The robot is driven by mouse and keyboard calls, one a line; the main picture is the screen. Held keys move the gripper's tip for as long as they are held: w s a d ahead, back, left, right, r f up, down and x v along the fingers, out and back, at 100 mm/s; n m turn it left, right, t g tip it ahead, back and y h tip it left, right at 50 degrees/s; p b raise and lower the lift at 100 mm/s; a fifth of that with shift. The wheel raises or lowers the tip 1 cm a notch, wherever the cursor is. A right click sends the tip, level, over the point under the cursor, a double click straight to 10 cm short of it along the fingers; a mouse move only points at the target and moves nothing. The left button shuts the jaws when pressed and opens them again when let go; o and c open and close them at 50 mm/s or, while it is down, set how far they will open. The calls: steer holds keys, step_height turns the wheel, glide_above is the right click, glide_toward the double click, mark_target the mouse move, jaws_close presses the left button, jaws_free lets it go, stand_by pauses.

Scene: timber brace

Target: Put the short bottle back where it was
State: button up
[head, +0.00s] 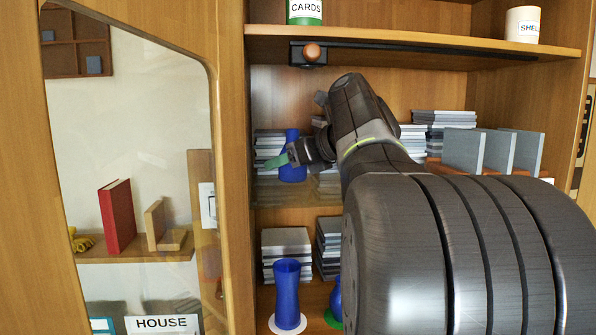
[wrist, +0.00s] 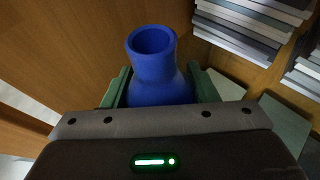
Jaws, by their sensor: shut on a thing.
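A blue bottle (head: 293,170) with a wide round body and a narrower open neck is between the green fingers of my gripper (head: 287,161), at the middle shelf. It also shows upright in the wrist view (wrist: 153,62), with a finger on either side. My gripper is shut on it. I cannot tell whether its base touches the shelf. A taller blue bottle (head: 287,290) stands on a white disc (head: 288,326) on the lower shelf. To its right another blue bottle (head: 335,297) shows at a green disc, mostly hidden by my arm.
Stacks of grey boards stand behind the held bottle (head: 268,143) and on the lower shelf (head: 286,245). Grey upright slabs (head: 464,150) stand at the right. A dark rail with a round knob (head: 312,52) runs under the upper shelf (head: 420,38). A wooden side frame (head: 233,150) bounds the left.

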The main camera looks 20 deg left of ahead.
steer(key=shift+f, duration=1.3)
steer(key=shift+f, duration=0.15)
steer(key=o, duration=1.2)
steer(key=shift+d+r, duration=0.15)
steer(key=shift+r, duration=0.05)
steer(key=b+v, duration=0.1)
steer(key=v, duration=1.1)
steer(key=shift+s, duration=0.1)
